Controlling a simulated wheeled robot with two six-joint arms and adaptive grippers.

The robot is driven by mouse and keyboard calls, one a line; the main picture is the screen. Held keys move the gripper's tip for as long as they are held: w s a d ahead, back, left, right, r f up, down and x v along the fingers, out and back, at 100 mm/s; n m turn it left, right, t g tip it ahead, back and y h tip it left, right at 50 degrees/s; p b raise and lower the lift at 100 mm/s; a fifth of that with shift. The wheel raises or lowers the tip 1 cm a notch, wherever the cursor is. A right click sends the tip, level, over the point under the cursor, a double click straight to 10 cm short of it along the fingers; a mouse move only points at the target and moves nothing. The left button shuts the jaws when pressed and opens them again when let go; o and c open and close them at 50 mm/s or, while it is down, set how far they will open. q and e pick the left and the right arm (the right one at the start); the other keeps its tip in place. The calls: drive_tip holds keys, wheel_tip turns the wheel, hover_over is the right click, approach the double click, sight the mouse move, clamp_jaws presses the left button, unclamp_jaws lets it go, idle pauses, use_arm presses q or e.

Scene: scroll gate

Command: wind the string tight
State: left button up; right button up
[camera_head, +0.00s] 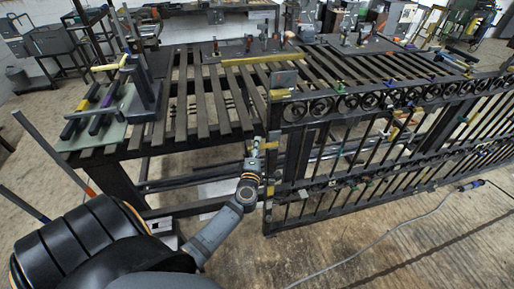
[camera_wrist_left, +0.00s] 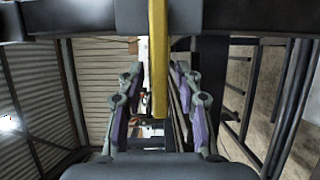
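I cannot make out a string or a winder in either view. My left gripper (camera_head: 256,147) is at the left end post of a black scroll gate (camera_head: 375,97), beside yellow pieces on that post. In the left wrist view its two fingers (camera_wrist_left: 157,72) stand apart, with purple pads facing each other. A yellow bar (camera_wrist_left: 158,45) shows between the fingers. I cannot tell whether it touches them, but neither finger looks closed on it. My right gripper is not in view.
A slatted metal table (camera_head: 190,125) stands behind the gate, with clamps on it and a stand holding coloured-handled tools (camera_head: 97,110) at its left. A pale cable (camera_head: 400,227) lies on the floor at right. The floor in front is otherwise clear.

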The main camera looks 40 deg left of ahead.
use_arm(q)
clamp_jaws()
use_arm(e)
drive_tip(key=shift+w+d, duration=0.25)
use_arm(q)
drive_tip(key=shift+f, duration=0.1)
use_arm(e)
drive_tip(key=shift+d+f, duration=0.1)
use_arm(q)
drive_tip(key=shift+f+b, duration=0.15)
drive_tip(key=shift+b, duration=0.25)
drive_tip(key=shift+w+d+f+n+t+y+b, duration=0.15)
drive_tip(key=shift+f+n+t+y+b, duration=0.35)
drive_tip(key=shift+n+b, duration=1.25)
drive_tip(key=shift+w+d+f+n+t+y+b, duration=0.2)
drive_tip(key=shift+f+n+b, duration=0.55)
drive_tip(key=shift+b, duration=1.95)
drive_tip(key=shift+w+d+f+n+t+y+b, duration=0.15)
drive_tip(key=shift+f+n+y+b, duration=0.45)
drive_tip(key=shift+n+b, duration=1.15)
use_arm(e)
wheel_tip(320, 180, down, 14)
drive_tip(key=b, duration=0.1)
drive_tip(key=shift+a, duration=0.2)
use_arm(q)
drive_tip(key=shift+f+m, duration=0.1)
drive_tip(key=shift+m, duration=0.45)
